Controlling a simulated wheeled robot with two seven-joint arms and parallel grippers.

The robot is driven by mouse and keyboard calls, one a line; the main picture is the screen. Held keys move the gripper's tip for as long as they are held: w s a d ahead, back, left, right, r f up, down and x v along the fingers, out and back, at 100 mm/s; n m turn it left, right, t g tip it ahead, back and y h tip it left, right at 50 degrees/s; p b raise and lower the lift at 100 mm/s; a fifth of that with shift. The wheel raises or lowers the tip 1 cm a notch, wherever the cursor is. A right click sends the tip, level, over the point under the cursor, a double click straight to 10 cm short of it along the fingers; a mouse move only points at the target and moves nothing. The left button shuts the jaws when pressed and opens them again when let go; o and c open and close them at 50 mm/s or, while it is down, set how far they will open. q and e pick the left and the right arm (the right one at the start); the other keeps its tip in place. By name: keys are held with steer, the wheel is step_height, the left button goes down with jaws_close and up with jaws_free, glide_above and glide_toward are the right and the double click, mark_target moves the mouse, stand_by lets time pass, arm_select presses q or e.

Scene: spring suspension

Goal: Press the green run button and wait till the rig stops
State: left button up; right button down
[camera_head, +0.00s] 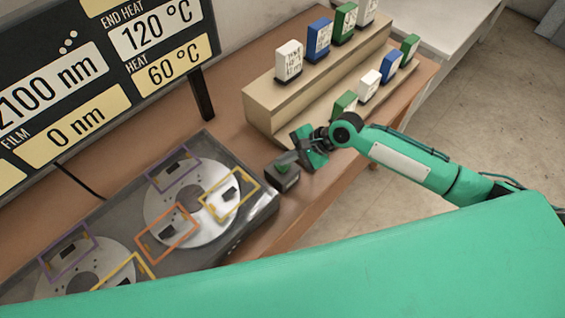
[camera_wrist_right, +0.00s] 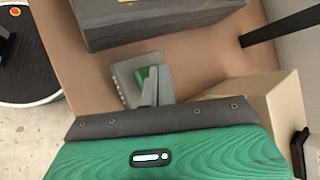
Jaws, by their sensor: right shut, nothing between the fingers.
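The green run button (camera_head: 286,159) sits on top of a small dark box (camera_head: 284,178) beside the rig. In the right wrist view the green button (camera_wrist_right: 143,74) shows on its grey box (camera_wrist_right: 125,78), partly hidden by my fingers. My right gripper (camera_head: 297,153) is shut and empty, with its fingertips right at the button; I cannot tell whether they touch it. The rig (camera_head: 115,195) is a dark flat unit with two pale discs, framed in purple, orange and yellow. In the wrist view the right gripper's fingers (camera_wrist_right: 157,84) are together. My left gripper is not in view.
A dark display (camera_head: 95,70) reads 2100 nm, film 0 nm, end heat 120 °C and heat 60 °C. A stepped wooden rack (camera_head: 262,101) with several white, blue and green blocks stands behind my right gripper. The brown table's (camera_head: 225,110) right edge lies under my right arm.

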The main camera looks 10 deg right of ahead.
steer(key=shift+f, duration=0.6)
stand_by(0.7)
steer(key=shift+r, duration=0.15)
steer(key=shift+r+p, duration=0.85)
steer(key=shift+p, duration=0.45)
steer(key=shift+r, duration=0.1)
step_height(320, 180, up, 5)
steer(key=p, duration=0.6)
